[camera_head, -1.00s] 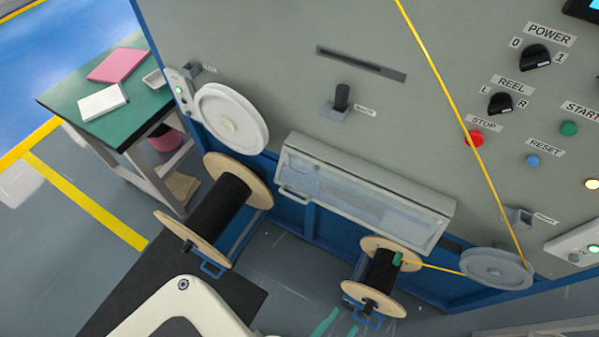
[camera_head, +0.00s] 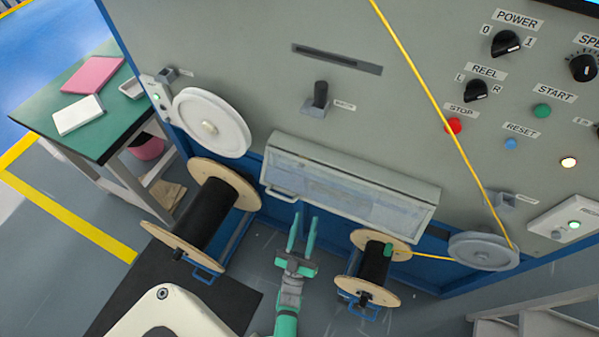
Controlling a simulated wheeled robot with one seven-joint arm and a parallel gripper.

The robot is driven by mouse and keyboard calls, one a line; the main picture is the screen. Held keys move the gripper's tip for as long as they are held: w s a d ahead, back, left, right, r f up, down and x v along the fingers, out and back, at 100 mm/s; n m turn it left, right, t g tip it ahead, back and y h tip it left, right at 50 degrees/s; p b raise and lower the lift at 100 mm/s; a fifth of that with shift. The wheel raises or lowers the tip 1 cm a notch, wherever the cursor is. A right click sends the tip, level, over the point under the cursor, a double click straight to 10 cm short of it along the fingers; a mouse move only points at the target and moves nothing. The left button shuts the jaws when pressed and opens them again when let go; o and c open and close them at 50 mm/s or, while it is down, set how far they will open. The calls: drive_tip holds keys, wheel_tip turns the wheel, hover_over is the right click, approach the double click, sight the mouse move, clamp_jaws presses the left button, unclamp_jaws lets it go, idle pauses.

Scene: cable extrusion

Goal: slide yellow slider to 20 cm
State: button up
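I cannot make out a yellow slider in this view. A dark horizontal slot (camera_head: 337,59) runs across the upper part of the grey machine panel, and no yellow part shows in it. A black knob on a grey bracket (camera_head: 319,97) stands out from the panel below the slot, with a small label to its right. My gripper (camera_head: 304,224) is teal, with two fingers apart and nothing between them. It points up the picture, in front of the machine's lower blue part, below the clear-fronted box and between the two spools.
A clear-fronted grey box (camera_head: 350,189) juts from the panel above my gripper. A large black-wound spool (camera_head: 207,213) stands left, a smaller one (camera_head: 374,266) right. A yellow cable (camera_head: 435,105) crosses the panel to a grey pulley (camera_head: 483,250). A green table (camera_head: 88,140) is far left.

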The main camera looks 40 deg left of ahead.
drive_tip(key=w+a+r+y, duration=0.1)
drive_tip(key=w+a+r, duration=0.3)
drive_tip(key=w+a+r+n+t+y, duration=0.1)
drive_tip(key=w+a+r, duration=0.3)
drive_tip(key=shift+w+a, duration=0.35)
drive_tip(key=shift+a, duration=0.05)
drive_tip(key=shift+w+a+r, duration=0.1)
drive_tip(key=shift+w+r, duration=0.2)
drive_tip(key=shift+w, duration=0.1)
drive_tip(key=shift+s+a, duration=0.15)
drive_tip(key=shift+a, duration=0.1)
drive_tip(key=shift+d, duration=0.2)
drive_tip(key=shift+c, duration=1.3)
drive_tip(key=shift+d, duration=0.1)
clamp_jaws()
drive_tip(key=shift+s+a, duration=0.15)
drive_tip(key=shift+a, duration=0.5)
drive_tip(key=shift+o, duration=1.3)
unclamp_jaws()
